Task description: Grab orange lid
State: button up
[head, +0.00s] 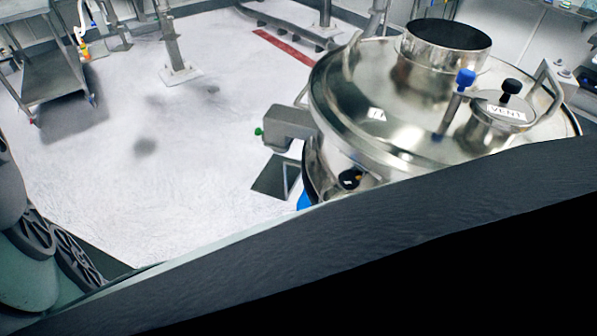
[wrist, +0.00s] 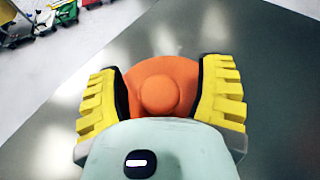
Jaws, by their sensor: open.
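The orange lid (wrist: 160,92) shows in the wrist view, a round disc with a raised round knob in its middle. My gripper (wrist: 161,95) has its two yellow ribbed fingers on either side of the lid, one at the left and one at the right. The fingers are open, and the lid lies between them. I cannot tell whether they touch its edges. The lower part of the lid is hidden behind my gripper's pale body. The lid and my gripper do not show in the head view.
A grey metal surface (wrist: 262,50) lies around the lid. Coloured items, among them a red one (wrist: 63,5), stand at the upper left in the wrist view. The head view shows a large steel sifter (head: 385,95), a metal cart (head: 55,75) and open white floor.

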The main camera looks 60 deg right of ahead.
jog(key=shift+w+a+f, duration=0.1)
jog(key=shift+a, duration=0.15)
grip_shut()
dwell(0.6)
